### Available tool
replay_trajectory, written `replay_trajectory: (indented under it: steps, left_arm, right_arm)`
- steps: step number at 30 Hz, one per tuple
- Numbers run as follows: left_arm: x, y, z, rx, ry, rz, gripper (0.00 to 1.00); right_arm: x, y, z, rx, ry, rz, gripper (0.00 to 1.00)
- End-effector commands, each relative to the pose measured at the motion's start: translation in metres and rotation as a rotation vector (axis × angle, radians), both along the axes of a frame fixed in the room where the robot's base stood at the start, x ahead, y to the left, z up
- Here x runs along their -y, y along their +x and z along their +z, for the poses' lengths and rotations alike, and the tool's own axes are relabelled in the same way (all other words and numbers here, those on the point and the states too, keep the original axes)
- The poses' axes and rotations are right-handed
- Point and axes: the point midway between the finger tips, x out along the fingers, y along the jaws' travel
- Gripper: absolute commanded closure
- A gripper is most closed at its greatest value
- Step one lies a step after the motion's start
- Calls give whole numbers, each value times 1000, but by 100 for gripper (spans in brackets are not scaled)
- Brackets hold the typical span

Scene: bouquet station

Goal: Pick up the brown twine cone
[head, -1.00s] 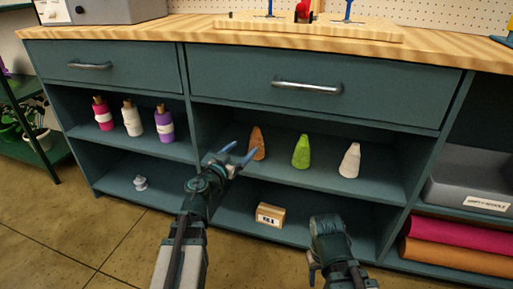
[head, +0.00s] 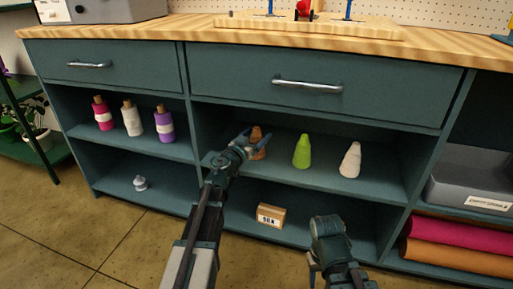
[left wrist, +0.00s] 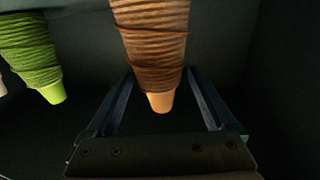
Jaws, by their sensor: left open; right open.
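The brown twine cone (head: 258,143) stands on the upper shelf of the middle bay, partly hidden behind my left gripper in the head view. My left gripper (head: 245,143) reaches into the bay at the cone. In the left wrist view the brown cone (left wrist: 155,45) lies between the two open fingers of my left gripper (left wrist: 158,88), with its narrow tip toward the palm. I see a gap on both sides of the tip. My right gripper (head: 314,268) is low in front of the cabinet, away from the cone, and holds nothing that I can see.
A green cone (head: 302,152) and a white cone (head: 349,160) stand to the right on the same shelf. A small labelled box (head: 271,215) sits on the shelf below. Pink, white and purple spools (head: 164,124) stand in the left bay. The divider (head: 188,130) is left of my arm.

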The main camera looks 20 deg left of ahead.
Motion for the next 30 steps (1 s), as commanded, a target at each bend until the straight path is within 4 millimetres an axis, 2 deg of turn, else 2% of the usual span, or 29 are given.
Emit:
replay_trajectory:
  steps: [6,18,21,30]
  left_arm:
    - [0,0,0,0,0,0,14]
    - [0,0,0,0,0,0,86]
    - [0,0,0,0,0,0,100]
    - [1,0,1,0,0,0,100]
  right_arm:
    - [0,0,0,0,0,0,50]
    - [0,0,0,0,0,0,50]
    - [0,0,0,0,0,0,50]
    - [0,0,1,0,0,0,50]
